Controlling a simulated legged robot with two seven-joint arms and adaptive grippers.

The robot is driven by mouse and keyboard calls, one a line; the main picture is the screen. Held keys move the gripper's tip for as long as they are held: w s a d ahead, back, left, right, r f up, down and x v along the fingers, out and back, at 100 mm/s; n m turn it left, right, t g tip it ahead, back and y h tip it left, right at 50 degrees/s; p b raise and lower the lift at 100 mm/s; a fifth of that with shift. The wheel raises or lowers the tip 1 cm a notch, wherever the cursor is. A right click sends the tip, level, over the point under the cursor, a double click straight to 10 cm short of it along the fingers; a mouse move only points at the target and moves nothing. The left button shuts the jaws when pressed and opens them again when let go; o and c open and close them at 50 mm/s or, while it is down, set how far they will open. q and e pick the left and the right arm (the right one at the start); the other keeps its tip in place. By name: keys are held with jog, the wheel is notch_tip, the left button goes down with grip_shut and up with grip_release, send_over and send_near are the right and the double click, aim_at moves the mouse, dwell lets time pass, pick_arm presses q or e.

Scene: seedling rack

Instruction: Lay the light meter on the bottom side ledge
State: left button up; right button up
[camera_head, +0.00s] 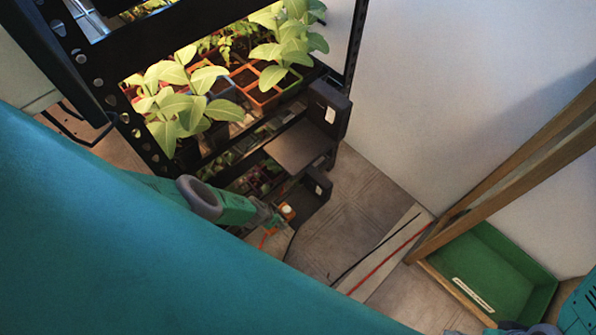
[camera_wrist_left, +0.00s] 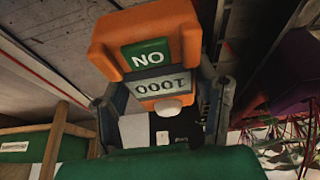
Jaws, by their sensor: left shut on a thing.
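The light meter (camera_wrist_left: 118,42) is an orange block with a green label, a display and a pale dome. It looks upside down in the left wrist view. My left gripper (camera_wrist_left: 163,118) is shut on it, one finger on each side. In the head view the meter (camera_head: 287,210) is a small orange and white piece at the tip of my left gripper (camera_head: 272,214), beside the rack's lower side. A dark upper side ledge (camera_head: 302,148) and a lower side ledge (camera_head: 306,208) stick out from the rack. The gripper partly hides the area below. My right gripper's fingers are not visible.
The black rack (camera_head: 125,120) holds potted seedlings (camera_head: 262,95). A wooden frame (camera_head: 510,165) and green tray (camera_head: 490,265) are at right. Tiled floor (camera_head: 350,215) between is mostly clear, with a red-striped strip (camera_head: 385,255).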

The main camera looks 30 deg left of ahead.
aim_at(287, 210)
pick_arm(q)
jog(key=w, duration=0.1)
jog(key=w+d+b, duration=0.2)
jog(key=w, duration=0.1)
jog(key=shift+w, duration=0.4)
jog(key=w+b, duration=0.1)
jog(key=w, duration=0.1)
jog(key=w+d+b, duration=0.1)
jog(key=b, duration=0.1)
jog(key=shift+w+f+b, duration=0.15)
jog(key=shift+w+b, duration=0.15)
jog(key=shift+w, duration=0.05)
jog(key=shift+w+d+b, duration=0.35)
jog(key=shift+w+b, duration=0.25)
jog(key=shift+w, duration=0.3)
notch_tip(287, 210, down, 3)
jog(key=b, duration=0.3)
jog(key=shift+f, duration=0.1)
jog(key=o, duration=1.5)
jog(key=shift+s, duration=0.1)
